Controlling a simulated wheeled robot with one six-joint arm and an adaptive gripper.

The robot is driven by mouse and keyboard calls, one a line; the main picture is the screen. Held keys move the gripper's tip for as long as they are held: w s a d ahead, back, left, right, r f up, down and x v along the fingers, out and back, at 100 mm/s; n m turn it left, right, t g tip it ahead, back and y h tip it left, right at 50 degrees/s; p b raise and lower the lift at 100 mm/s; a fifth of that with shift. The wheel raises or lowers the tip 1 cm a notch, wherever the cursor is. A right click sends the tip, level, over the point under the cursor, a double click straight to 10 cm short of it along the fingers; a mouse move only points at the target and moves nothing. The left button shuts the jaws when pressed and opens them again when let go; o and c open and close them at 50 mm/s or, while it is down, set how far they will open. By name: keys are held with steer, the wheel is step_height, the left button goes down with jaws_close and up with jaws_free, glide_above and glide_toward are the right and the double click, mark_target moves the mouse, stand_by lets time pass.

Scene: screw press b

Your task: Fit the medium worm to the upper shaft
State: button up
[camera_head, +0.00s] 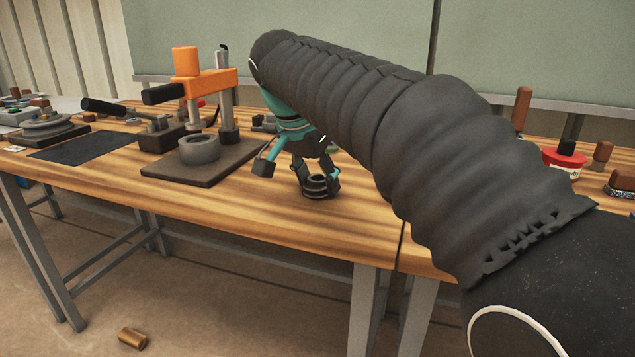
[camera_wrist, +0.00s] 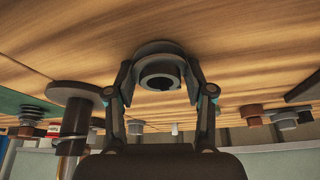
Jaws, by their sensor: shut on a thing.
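My gripper (camera_head: 318,180) is shut on a dark grey ring-like part (camera_head: 318,188) with rounded ridges, low over the bench or touching it; I cannot tell which. It looks like a worm, but its size does not show. In the wrist view, the fingers (camera_wrist: 160,82) grip this part (camera_wrist: 158,68) from both sides, and its round bore with a notch faces the camera. The screw press (camera_head: 186,62) stands left of my gripper, with an orange head and a grey column. I cannot make out the upper shaft.
A grey ring cup (camera_head: 199,149) sits on the press's dark base plate (camera_head: 172,172). A black mat (camera_head: 84,146) lies farther left. A red tin (camera_head: 563,163) stands at the right. In the wrist view, a post (camera_wrist: 76,125) with a disc is left of the fingers. The bench front is clear.

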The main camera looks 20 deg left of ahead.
step_height(320, 180, up, 10)
steer(key=shift+p, duration=0.45)
stand_by(1.1)
